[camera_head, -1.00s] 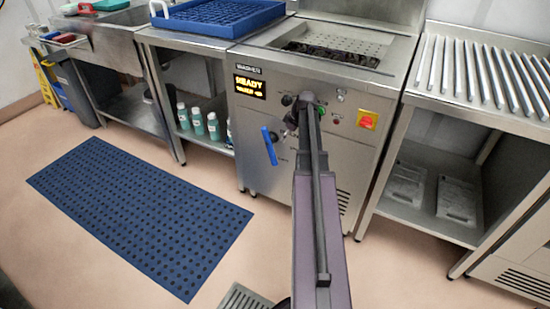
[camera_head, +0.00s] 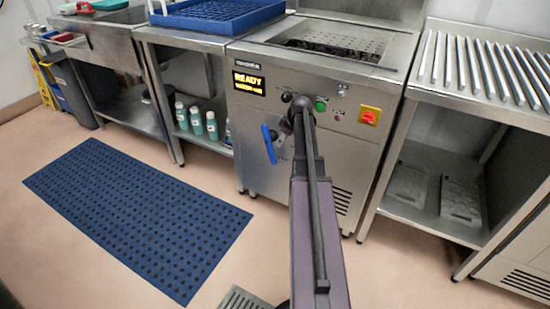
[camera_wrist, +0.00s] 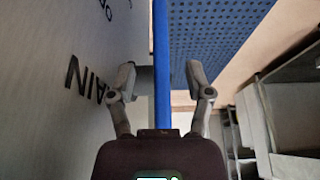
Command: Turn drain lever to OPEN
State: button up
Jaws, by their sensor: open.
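The drain lever (camera_head: 269,144) is a blue bar on the front of the steel washer (camera_head: 300,170). In the head view it stands near upright, its top leaning slightly left. In the wrist view the blue lever (camera_wrist: 161,50) runs up the middle of the picture. My gripper (camera_wrist: 163,76) is open, with one finger on each side of the lever and gaps showing between. Part of the panel lettering, "AIN", shows left of it.
The washer panel has a lit READY display (camera_head: 249,83), a green button (camera_head: 320,104) and a red switch on a yellow plate (camera_head: 369,116). A blue perforated mat (camera_head: 140,215) lies on the floor at left. A roller table (camera_head: 480,85) stands right of the washer.

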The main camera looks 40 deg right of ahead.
aim_at(274, 154)
jog(key=shift+b+x, duration=4.15)
jog(key=shift+x, duration=0.65)
grip_shut()
